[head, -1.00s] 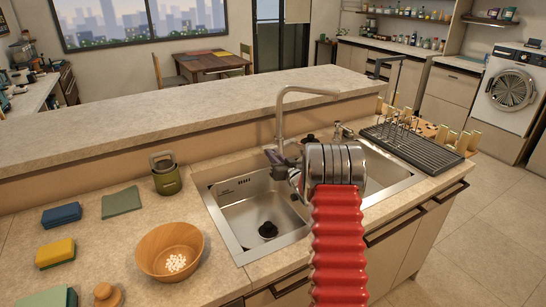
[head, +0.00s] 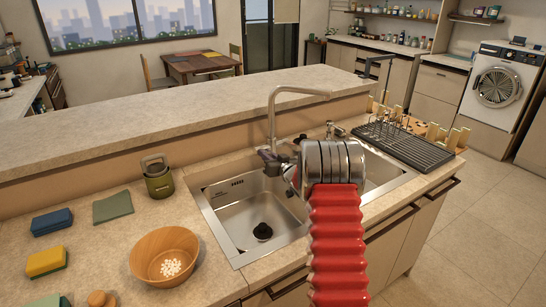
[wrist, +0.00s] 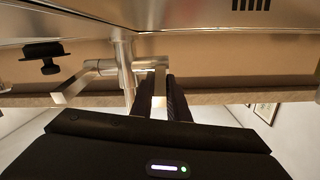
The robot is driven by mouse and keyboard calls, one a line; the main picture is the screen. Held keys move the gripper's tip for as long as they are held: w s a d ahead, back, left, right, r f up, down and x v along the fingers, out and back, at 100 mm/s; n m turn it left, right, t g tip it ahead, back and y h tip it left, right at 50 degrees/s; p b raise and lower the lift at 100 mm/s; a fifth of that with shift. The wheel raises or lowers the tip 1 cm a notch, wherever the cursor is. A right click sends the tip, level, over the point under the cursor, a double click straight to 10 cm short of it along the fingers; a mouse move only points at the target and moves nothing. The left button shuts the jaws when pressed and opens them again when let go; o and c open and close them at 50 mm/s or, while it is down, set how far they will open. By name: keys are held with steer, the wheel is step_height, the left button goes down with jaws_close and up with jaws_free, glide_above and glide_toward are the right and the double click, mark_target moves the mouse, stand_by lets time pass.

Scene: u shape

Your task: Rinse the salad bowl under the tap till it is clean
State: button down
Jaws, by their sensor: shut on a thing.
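The wooden salad bowl (head: 147,243) stands upright on the counter left of the sink, with a clump of white bits in its bottom. The tap (head: 272,112) rises behind the sink; its spout reaches right and I see no water coming from it. My gripper (head: 272,158) is at the tap's lower body, beyond my red arm. In the wrist view my gripper (wrist: 163,98) has its dark fingers closed on the tap's silver lever (wrist: 159,82), beside the tap's upright post (wrist: 123,62). My arm hides part of the sink.
The steel sink (head: 228,212) has a basin with a black drain. A yellow sponge (head: 46,262), blue sponge (head: 52,221), green cloth (head: 113,206) and green canister (head: 158,180) sit to the left. A dark drying rack (head: 410,146) stands to the right.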

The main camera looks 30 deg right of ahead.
steer(key=shift+w+r+g, duration=0.1)
steer(key=shift+r+g, duration=0.3)
steer(key=shift+g, duration=0.2)
steer(key=c, duration=1.7)
jaws_free()
steer(key=s+r, duration=0.1)
steer(key=s, duration=0.8)
steer(key=s+r, duration=0.1)
steer(key=s, duration=0.3)
steer(key=shift+s+a+r, duration=0.2)
steer(key=shift+s+r, duration=0.05)
steer(key=shift+r, duration=0.05)
